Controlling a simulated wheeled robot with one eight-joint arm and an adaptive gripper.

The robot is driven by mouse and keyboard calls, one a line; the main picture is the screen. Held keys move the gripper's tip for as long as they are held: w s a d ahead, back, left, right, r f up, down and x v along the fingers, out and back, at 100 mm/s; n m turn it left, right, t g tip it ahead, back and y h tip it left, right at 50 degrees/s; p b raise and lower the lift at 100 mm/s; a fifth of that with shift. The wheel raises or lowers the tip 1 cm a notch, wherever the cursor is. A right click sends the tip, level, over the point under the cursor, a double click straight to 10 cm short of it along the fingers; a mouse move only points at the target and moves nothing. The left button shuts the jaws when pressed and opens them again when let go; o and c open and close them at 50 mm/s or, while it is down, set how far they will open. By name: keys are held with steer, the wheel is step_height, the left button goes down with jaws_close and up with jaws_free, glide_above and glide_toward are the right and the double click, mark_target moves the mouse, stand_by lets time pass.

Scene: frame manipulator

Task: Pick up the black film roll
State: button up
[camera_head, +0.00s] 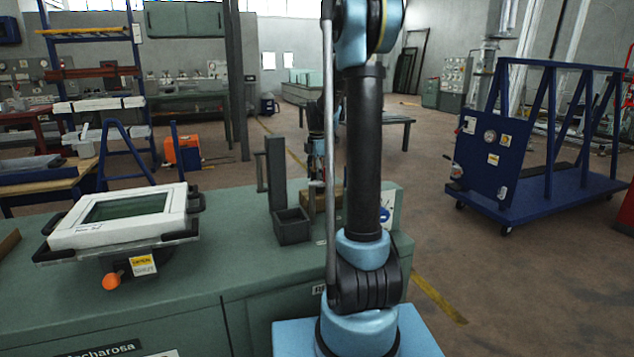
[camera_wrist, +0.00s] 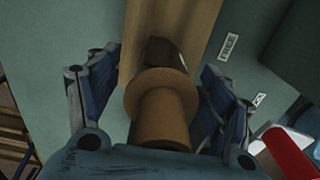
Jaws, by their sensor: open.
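In the wrist view my gripper (camera_wrist: 161,64) is open, one blue finger on each side of a tan stepped cylinder (camera_wrist: 166,112) with a wide round collar. A dark rounded piece (camera_wrist: 166,52) shows just beyond the collar, over a wooden board (camera_wrist: 190,22). It may be the black film roll, but I cannot tell whether it and the tan cylinder are one object. Neither finger clearly touches them. In the head view my arm hides most of this spot; only part of a wooden block (camera_head: 309,199) shows beside it on the bench.
The green bench (camera_head: 240,235) carries a dark open box (camera_head: 292,226) with an upright dark post (camera_head: 275,172) beside it. A white-framed device (camera_head: 125,216) stands on its left. A red object (camera_wrist: 288,152) lies right of my gripper. A blue cart (camera_head: 540,190) stands on the floor at right.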

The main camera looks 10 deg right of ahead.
steer(key=shift+f, duration=0.1)
steer(key=c, duration=1.4)
